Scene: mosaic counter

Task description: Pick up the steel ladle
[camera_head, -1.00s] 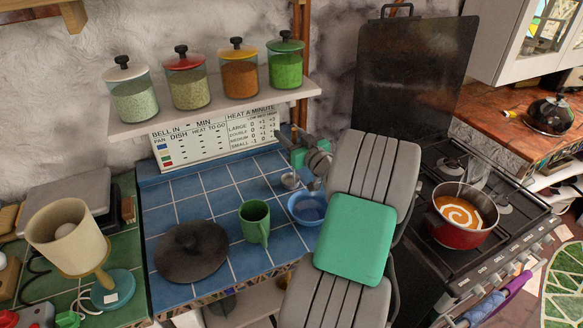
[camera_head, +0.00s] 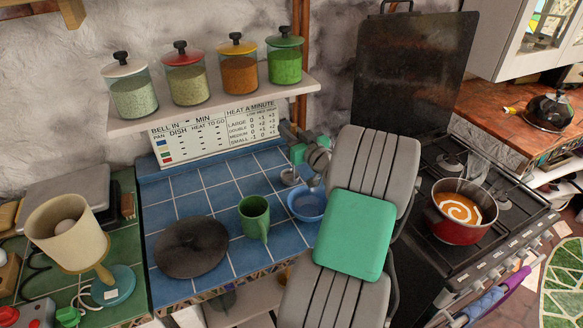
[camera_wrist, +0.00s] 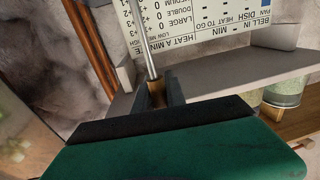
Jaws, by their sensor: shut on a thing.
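The steel ladle's thin handle (camera_wrist: 150,52) runs between the fingers of my gripper (camera_wrist: 158,95) in the wrist view. My gripper is shut on it, and the handle runs on past the fingertips to the top edge of that picture. In the head view my gripper (camera_head: 290,130) is small and partly hidden behind my own arm, above the back of the blue-tiled counter.
A blue bowl (camera_head: 307,205), a green mug (camera_head: 254,218) and a dark lid (camera_head: 192,247) stand on the tiled counter (camera_head: 195,195). A shelf (camera_head: 215,105) with several jars is above. A red pot (camera_head: 458,225) stands on the stove at right.

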